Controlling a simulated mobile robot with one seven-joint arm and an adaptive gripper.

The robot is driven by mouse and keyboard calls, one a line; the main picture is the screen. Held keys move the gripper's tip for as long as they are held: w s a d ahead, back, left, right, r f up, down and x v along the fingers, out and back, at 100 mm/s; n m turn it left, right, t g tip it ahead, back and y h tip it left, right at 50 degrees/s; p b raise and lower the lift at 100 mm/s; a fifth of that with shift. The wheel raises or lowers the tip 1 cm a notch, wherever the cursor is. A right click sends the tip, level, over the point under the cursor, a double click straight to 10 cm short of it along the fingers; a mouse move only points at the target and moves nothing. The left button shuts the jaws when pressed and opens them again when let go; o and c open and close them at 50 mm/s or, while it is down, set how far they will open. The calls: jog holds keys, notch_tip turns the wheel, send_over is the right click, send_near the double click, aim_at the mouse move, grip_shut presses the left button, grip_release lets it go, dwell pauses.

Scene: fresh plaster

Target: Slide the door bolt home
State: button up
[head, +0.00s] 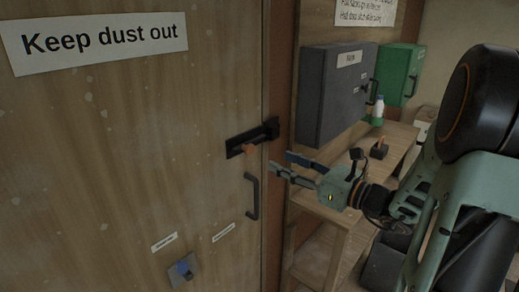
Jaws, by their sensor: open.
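The door bolt (252,138) is a black bar assembly mounted level on the wooden door (130,150), near its right edge. A small orange-brown knob (250,149) hangs at its lower middle. The bolt's right end meets a black block beside the door frame; I cannot tell how far the bar reaches into it. My gripper (278,165) is open and empty, with its two fingers pointing left toward the bolt. In the picture its fingertips are just right of and below the knob, apart from it.
A black door handle (252,197) is below the bolt. A blue switch or latch on a plate (183,269) is lower on the door.

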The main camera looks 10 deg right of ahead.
aim_at(252, 150)
jog(key=p+x, duration=0.1)
jog(key=x, duration=0.9)
grip_shut()
